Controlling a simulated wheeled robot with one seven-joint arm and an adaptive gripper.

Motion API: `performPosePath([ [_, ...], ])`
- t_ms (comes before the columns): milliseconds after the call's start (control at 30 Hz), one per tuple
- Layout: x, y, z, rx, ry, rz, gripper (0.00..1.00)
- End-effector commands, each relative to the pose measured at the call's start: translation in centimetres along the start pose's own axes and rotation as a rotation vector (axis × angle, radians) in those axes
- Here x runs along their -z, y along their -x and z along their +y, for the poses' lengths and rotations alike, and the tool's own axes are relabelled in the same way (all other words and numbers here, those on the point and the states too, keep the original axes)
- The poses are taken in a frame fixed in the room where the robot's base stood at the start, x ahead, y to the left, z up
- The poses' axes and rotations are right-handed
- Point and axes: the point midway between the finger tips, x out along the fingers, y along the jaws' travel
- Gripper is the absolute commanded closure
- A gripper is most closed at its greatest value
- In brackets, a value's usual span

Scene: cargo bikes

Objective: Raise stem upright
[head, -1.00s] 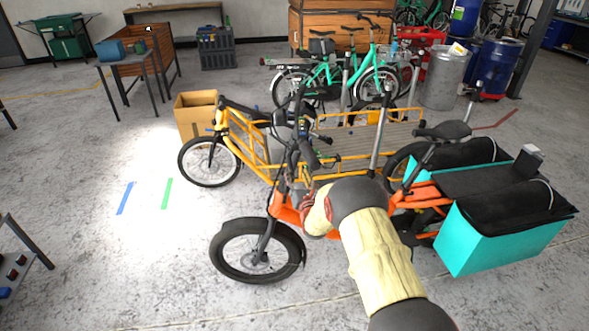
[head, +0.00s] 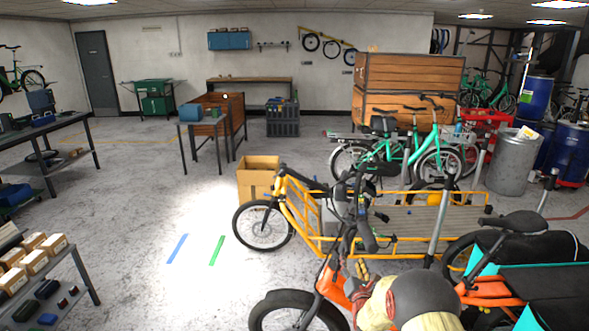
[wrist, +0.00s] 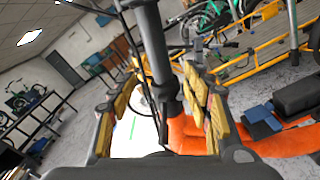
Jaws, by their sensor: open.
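The orange cargo bike (head: 330,283) stands at the lower middle of the head view. Its black stem (head: 341,212) rises from the orange frame with the handlebar at its top, and looks close to upright. In the wrist view the dark stem (wrist: 160,60) runs between the two yellow-padded fingers of my gripper (wrist: 163,78). The fingers are spread, with gaps showing beside the stem. In the head view my gripper (head: 362,270) is at the lower part of the stem, partly hidden by my wrist. The stem's base and any latch cannot be made out.
A yellow cargo bike (head: 308,215) stands close behind the orange one. A cardboard box (head: 258,180) is beyond its front wheel. A teal pannier box (head: 545,318) is at right. A shelf of parts (head: 40,285) is at left.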

Motion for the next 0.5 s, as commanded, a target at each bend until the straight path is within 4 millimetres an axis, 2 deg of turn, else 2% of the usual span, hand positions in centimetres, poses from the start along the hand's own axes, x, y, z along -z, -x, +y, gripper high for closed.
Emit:
performPosePath([
  [67,2.1,0.2,-1.2,0.049,-0.158,0.070,0.51],
  [133,5.1,1.3,-2.9,0.128,-0.325,0.156,0.51],
  [200,8.1,2.9,-4.6,0.228,-0.492,0.234,0.51],
  [300,11.1,5.6,-6.3,0.391,-0.723,0.314,0.51],
  [400,12.4,8.7,-7.0,0.568,-0.947,0.353,0.51],
  [500,12.2,12.2,-6.8,0.753,-1.157,0.352,0.51],
])
